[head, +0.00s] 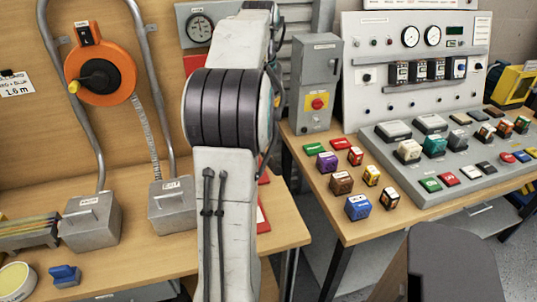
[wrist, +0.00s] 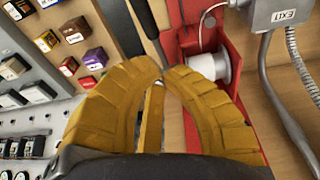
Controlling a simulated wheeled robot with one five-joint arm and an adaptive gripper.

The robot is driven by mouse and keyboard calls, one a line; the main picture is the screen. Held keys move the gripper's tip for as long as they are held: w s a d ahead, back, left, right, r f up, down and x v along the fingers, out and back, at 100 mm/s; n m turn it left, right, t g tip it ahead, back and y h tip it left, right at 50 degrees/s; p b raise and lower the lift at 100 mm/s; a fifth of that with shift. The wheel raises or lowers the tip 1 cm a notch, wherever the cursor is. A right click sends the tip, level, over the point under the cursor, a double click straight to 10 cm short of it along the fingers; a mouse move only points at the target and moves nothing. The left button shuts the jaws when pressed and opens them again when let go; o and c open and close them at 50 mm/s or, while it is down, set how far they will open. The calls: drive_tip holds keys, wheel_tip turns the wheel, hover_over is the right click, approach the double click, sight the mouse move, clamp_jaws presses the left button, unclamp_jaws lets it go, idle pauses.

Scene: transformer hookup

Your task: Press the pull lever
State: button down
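In the wrist view a dark, slim bar (wrist: 146,22), which looks like the pull lever, slants down beside a red device (wrist: 188,15). Its lower end disappears at my fingertips. I cannot tell whether they touch it. My gripper (wrist: 165,76) has two yellow-brown, segmented fingers that curve inward until their tips meet or nearly meet. No object shows clearly held between them. In the head view my arm hides the gripper and most of the red device; only a red edge (head: 262,218) shows beside the arm.
A white spool (wrist: 208,67) sits on the red device, right of my fingers. A grey EXIT box (wrist: 280,14) with a metal conduit stands farther right. Coloured blocks (head: 341,183) and a button console (head: 450,165) occupy the right table. An orange reel (head: 112,62) hangs at left.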

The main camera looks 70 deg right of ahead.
drive_tip(key=shift+s+d+f+p, duration=0.15)
drive_tip(key=shift+f+p, duration=0.55)
drive_tip(key=shift+f, duration=1.15)
drive_tip(key=shift+s+f+p, duration=0.25)
drive_tip(key=shift+f+p, duration=0.45)
drive_tip(key=shift+f, duration=1.15)
drive_tip(key=shift+s+d+f+p, duration=0.15)
drive_tip(key=shift+f+p, duration=0.55)
drive_tip(key=shift+f, duration=1.15)
drive_tip(key=shift+a, duration=0.1)
drive_tip(key=shift+f, duration=0.1)
